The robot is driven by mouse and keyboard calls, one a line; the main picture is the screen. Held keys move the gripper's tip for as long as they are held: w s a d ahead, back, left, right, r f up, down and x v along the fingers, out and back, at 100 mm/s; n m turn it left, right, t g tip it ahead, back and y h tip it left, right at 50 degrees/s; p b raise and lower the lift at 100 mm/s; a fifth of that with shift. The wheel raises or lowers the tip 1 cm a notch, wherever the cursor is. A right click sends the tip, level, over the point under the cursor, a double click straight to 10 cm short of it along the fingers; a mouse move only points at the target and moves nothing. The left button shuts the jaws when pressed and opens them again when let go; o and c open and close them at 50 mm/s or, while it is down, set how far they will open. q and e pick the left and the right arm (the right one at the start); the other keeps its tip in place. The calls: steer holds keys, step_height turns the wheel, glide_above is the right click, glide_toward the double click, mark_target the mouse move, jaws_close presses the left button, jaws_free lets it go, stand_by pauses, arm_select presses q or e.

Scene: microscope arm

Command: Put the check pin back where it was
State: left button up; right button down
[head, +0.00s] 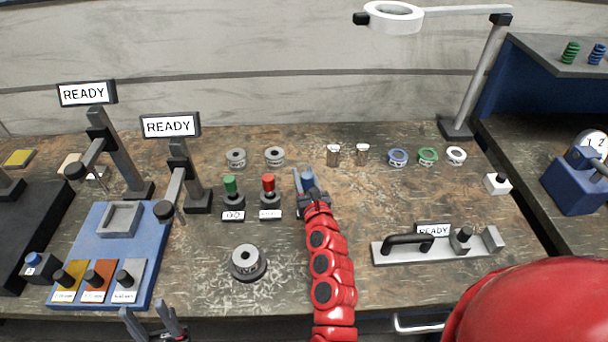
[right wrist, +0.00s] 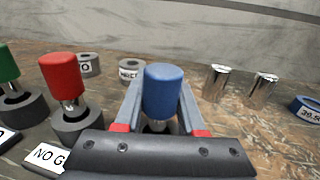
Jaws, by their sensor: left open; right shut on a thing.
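The check pin, with a blue grip, stands upright between the fingers of my right gripper (head: 309,190). Its blue grip (head: 307,177) also shows in the right wrist view (right wrist: 163,92). My right gripper is shut on it, just right of the red-topped pin. A bit of silver shank shows below the grip, but its lower end is hidden by the gripper, so I cannot tell whether it sits in a holder. A green-topped pin (head: 230,184) and a red-topped pin (head: 268,183) stand in dark holders with labels. My left gripper (head: 154,324) is open and empty at the bottom left edge.
Two grey rings (head: 236,158) lie behind the pins. Two metal cylinders (head: 333,155) and blue, green and white rings (head: 398,157) stand back right. A grey ring on a dark base (head: 246,260) is in front. A handled fixture (head: 437,249) lies right, a blue tray (head: 112,255) left.

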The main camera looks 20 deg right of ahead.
steer(key=shift+f, duration=0.2)
steer(key=c, duration=0.5)
jaws_free()
steer(key=shift+r, duration=0.1)
steer(key=shift+r, duration=0.25)
steer(key=s, duration=0.3)
steer(key=s+b, duration=0.1)
steer(key=s, duration=0.3)
steer(key=s+a+b, duration=0.1)
steer(key=s, duration=0.3)
steer(key=shift+s+f, duration=0.15)
steer(key=shift+f, duration=0.05)
steer(key=shift+s+r, duration=0.1)
steer(key=shift+s, duration=0.3)
